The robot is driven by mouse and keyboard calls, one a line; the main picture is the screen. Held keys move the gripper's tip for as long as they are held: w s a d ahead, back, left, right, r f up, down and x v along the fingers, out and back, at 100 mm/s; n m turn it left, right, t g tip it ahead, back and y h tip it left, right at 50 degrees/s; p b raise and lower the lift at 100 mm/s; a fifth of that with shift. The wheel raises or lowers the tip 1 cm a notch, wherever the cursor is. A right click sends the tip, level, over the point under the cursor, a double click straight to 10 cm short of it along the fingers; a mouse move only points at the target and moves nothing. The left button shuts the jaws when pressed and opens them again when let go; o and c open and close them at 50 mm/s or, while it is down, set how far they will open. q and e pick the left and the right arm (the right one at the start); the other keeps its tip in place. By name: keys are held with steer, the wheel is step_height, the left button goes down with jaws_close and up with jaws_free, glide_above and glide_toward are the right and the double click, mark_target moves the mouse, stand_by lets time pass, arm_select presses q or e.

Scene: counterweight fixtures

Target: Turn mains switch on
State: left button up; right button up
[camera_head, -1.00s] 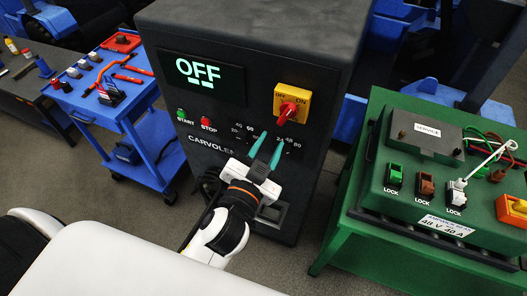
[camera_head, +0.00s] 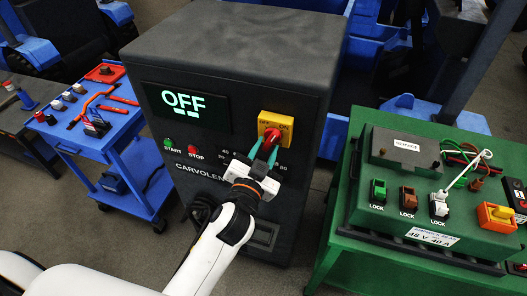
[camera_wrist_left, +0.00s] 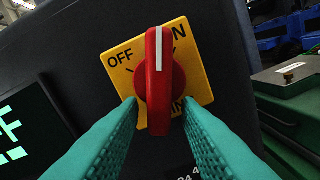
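The mains switch is a red knob (camera_head: 271,134) on a yellow plate (camera_head: 287,124) on the dark cabinet's front. In the left wrist view the red knob (camera_wrist_left: 158,85) stands upright in the picture, its white line pointing between the words OFF and ON on the tilted yellow plate (camera_wrist_left: 118,72). My left gripper (camera_head: 264,149) is at the switch, its teal fingers apart. In the left wrist view the fingers reach to either side of the knob's lower part; I cannot tell whether they touch it. My right gripper is not in view.
The dark cabinet (camera_head: 235,50) has a display (camera_head: 187,105) reading OFF, and a green START and red STOP button below it. A green bench (camera_head: 335,215) with a battery unit stands at the right. A blue cart (camera_head: 90,140) with tools stands at the left.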

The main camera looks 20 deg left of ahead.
arm_select(q)
steer(key=shift+w+r, duration=0.1)
steer(key=shift+r, duration=0.25)
jaws_close()
steer(key=shift+a+r+m+p, duration=0.2)
steer(key=shift+r+m+p, duration=0.05)
steer(key=shift+m+p, duration=0.5)
steer(key=shift+a+m+p, duration=0.2)
steer(key=shift+m+p, duration=0.15)
steer(key=shift+m, duration=0.9)
steer(key=shift+o, duration=0.5)
jaws_free()
steer(key=shift+o, duration=1.1)
steer(key=shift+a, duration=0.15)
steer(key=shift+f, duration=0.25)
steer(key=shift+d+f, duration=0.15)
steer(key=shift+d, duration=0.05)
